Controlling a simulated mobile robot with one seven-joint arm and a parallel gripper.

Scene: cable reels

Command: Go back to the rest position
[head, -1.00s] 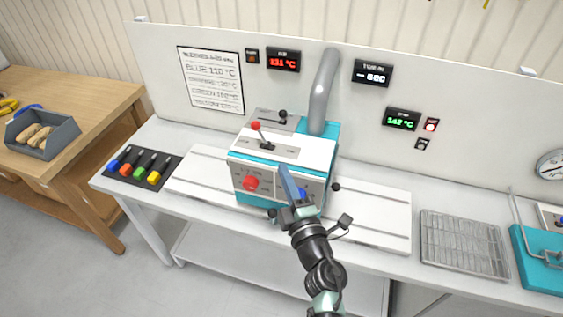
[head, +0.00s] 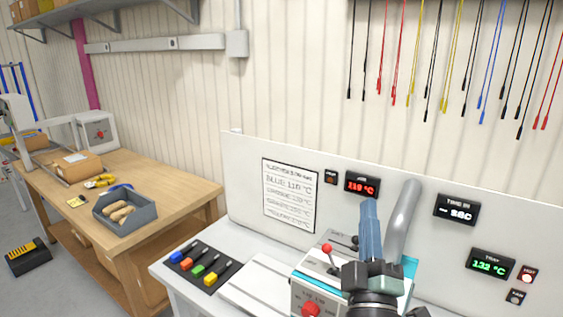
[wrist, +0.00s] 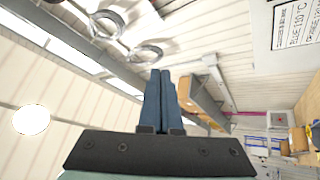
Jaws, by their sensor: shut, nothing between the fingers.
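My gripper (head: 369,207) stands upright in the head view, in front of the teal and white machine (head: 318,285) and its grey pipe (head: 404,212). Its blue fingers point up and are closed together with nothing between them. In the wrist view my gripper (wrist: 160,75) also shows its two blue fingers side by side, touching, pointing toward the ceiling and upper wall. The gripper hides part of the machine's top and right side.
A white bench carries a dark tray of coloured-handled tools (head: 206,265). A panel behind holds a temperature sheet (head: 290,196) and displays. A wooden table (head: 160,180) at left bears a grey bin (head: 124,212). Coloured cables (head: 440,60) hang on the wall. Space above the bench is clear.

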